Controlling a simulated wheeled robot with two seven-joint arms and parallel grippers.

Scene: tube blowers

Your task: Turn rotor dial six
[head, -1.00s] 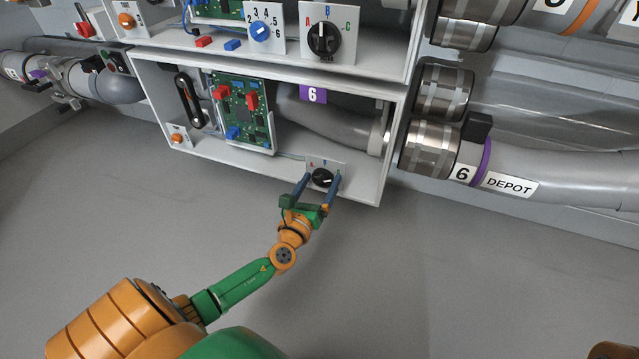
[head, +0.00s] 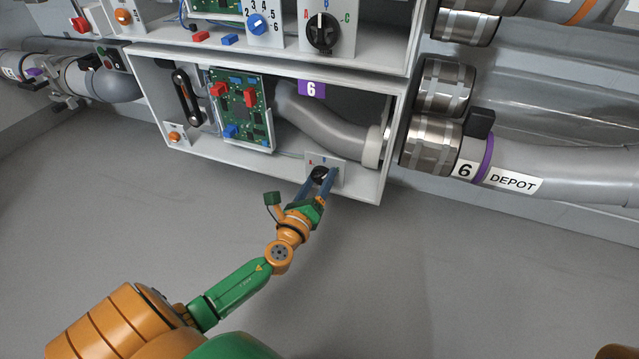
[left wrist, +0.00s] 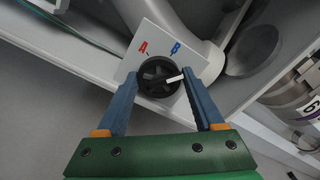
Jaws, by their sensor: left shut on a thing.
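The black rotor dial (head: 319,173) sits on a small white plate (head: 338,173) at the lower right of the open box labelled 6. In the left wrist view the dial (left wrist: 157,77) has a white pointer mark, and a red A and a blue B show on its plate (left wrist: 163,36). The mark points to the right, below the B. My left gripper (head: 318,177) is shut on the dial, one blue finger on each side; it also shows in the left wrist view (left wrist: 160,85). The fingers hide part of the dial in the head view. My right gripper is not in view.
The box (head: 240,161) holds a green circuit board (head: 258,120), a grey hose (head: 335,132) and a purple 6 tag (head: 312,89). A larger A-B-C dial (head: 323,32) is above. A grey DEPOT pipe (head: 560,178) lies to the right. Bare floor lies below.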

